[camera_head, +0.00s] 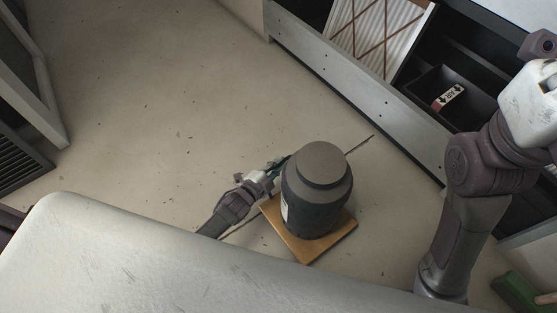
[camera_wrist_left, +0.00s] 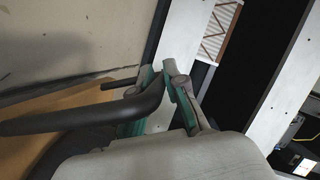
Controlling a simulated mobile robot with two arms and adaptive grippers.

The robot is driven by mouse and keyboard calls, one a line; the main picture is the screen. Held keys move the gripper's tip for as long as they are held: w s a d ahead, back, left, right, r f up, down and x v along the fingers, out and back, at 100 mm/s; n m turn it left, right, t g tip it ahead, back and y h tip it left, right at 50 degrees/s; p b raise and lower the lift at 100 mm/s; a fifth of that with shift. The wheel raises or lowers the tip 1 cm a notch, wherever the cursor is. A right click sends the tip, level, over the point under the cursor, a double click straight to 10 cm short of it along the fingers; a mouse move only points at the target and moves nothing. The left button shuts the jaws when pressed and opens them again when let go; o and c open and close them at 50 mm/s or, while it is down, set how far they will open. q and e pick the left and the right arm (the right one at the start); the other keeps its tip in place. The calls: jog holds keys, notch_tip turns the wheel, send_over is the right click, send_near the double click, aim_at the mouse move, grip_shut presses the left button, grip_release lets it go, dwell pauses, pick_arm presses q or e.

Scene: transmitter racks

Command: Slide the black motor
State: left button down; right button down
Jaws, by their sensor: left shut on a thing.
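The black motor (camera_head: 316,197) is a dark cylinder with a narrower grey top and a pale label on its left side. It stands upright on a square wooden board (camera_head: 308,250) on the floor. My left gripper (camera_head: 277,166) is low at the motor's upper left side, its tips partly hidden behind the motor. In the left wrist view, my left gripper (camera_wrist_left: 160,97) has its teal-padded fingers shut on a dark curved bar (camera_wrist_left: 75,120). Whether the bar is part of the motor cannot be told. The wooden board (camera_wrist_left: 62,118) shows at the left there.
A thin dark rod (camera_head: 359,144) shows beyond the motor. A grey rack edge (camera_head: 350,88) runs along the upper right, with a pleated filter (camera_head: 372,35) and a black bin (camera_head: 450,92) inside. A cabinet (camera_head: 28,75) stands at left. The floor at upper left is clear.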

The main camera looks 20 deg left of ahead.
pick_arm(q)
jog(key=shift+s+d, duration=0.1)
dwell(0.3)
jog(key=c, duration=1.2)
grip_release()
jog(key=shift+s, duration=0.1)
jog(key=v, duration=1.1)
jog(key=shift+s, duration=0.35)
jog(key=shift+r, duration=0.1)
